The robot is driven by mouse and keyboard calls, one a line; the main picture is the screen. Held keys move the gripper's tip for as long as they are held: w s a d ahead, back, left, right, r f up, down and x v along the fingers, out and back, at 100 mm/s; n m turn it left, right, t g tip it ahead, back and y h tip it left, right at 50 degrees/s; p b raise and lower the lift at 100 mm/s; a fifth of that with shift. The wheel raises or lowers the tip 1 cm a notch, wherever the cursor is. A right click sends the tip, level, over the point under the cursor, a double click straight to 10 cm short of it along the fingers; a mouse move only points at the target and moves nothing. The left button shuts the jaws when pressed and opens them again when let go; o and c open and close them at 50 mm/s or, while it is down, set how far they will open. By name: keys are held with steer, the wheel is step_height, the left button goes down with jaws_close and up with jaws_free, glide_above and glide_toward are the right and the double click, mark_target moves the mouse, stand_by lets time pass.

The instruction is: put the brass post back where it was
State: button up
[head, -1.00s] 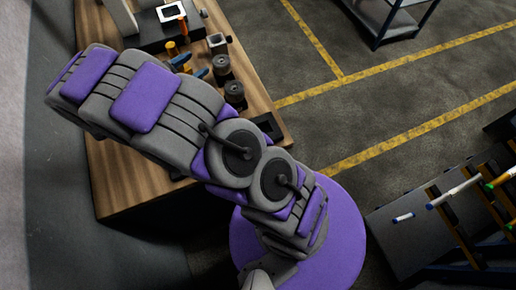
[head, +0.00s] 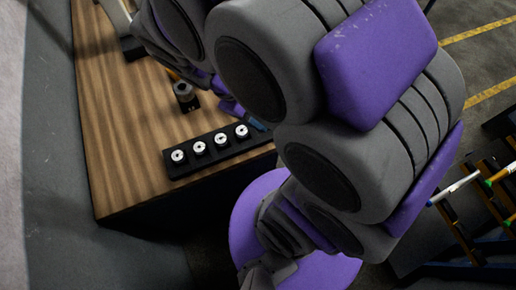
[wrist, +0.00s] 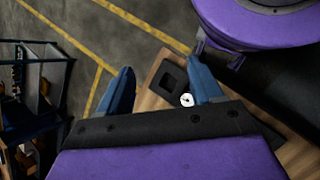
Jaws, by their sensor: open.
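I cannot make out the brass post in either view; my arm hides much of the bench in the head view. A black block with a square pocket (wrist: 170,78) lies at the bench edge, near the right finger. A pale round piece (wrist: 186,100) shows beside that finger. In the head view a black rack (head: 222,158) holds several silver round pieces with centre holes.
The wooden bench (head: 120,140) has bare room on its left. A dark grey cylinder (head: 184,91) stands on a black base behind the rack. At right is a sloped stand with coloured rods (head: 470,190). A dark shelf unit (wrist: 38,85) stands beyond the floor lines.

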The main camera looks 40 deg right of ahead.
steer(key=s+a+r+m+t+y, duration=0.1)
steer(key=s+a+m+y, duration=0.4)
steer(key=s+a, duration=0.2)
steer(key=shift+s+a+t+y, duration=0.3)
steer(key=shift+s+t, duration=0.1)
steer(key=shift+s, duration=0.25)
steer(key=shift+r, duration=0.1)
stand_by(0.6)
